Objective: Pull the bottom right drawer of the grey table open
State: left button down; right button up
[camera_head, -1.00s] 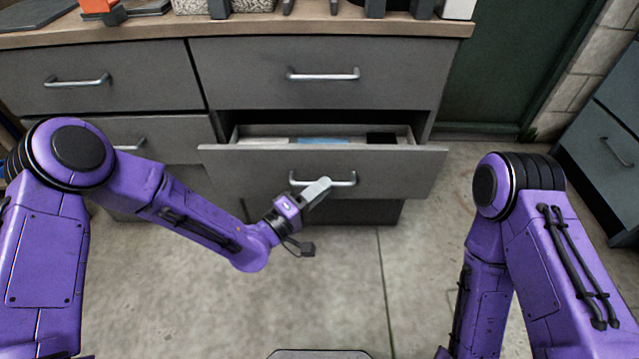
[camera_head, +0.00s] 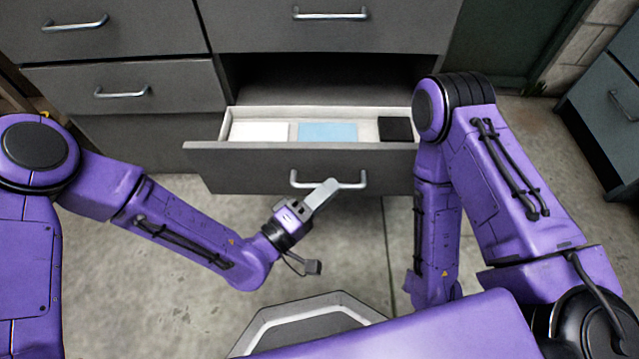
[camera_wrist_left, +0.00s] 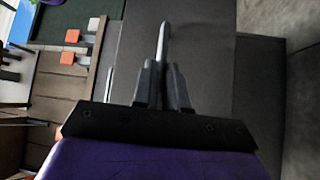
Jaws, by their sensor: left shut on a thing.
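The bottom right drawer (camera_head: 250,165) of the grey table (camera_head: 155,35) stands well out from its opening in the head view. Its silver bar handle (camera_head: 352,184) is on the front panel. My left gripper (camera_head: 322,194) is shut on this handle, near its middle. In the left wrist view, the fingers (camera_wrist_left: 162,85) close around the bar against the grey panel. My right arm (camera_head: 500,170) stands at the right and overlaps the drawer's right end; its gripper is out of the picture.
The drawer holds a white item (camera_head: 260,131), a blue item (camera_head: 328,132) and a black item (camera_head: 395,129). The drawers above and to the left are shut. A dark cabinet (camera_head: 600,120) stands at the right. Bare concrete floor (camera_head: 150,290) lies in front.

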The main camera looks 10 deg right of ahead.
pick_arm(q)
jog(key=shift+w+a, duration=0.15)
jog(key=shift+w, duration=0.05)
jog(key=c, duration=1.2)
grip_release()
jog(key=shift+o, duration=0.2)
jog(key=shift+s, duration=0.1)
jog(key=p+v, duration=0.1)
jog(key=v, duration=0.9)
jog(key=shift+a+p, duration=0.2)
jog(key=shift+p, duration=0.1)
jog(key=shift+s, duration=0.15)
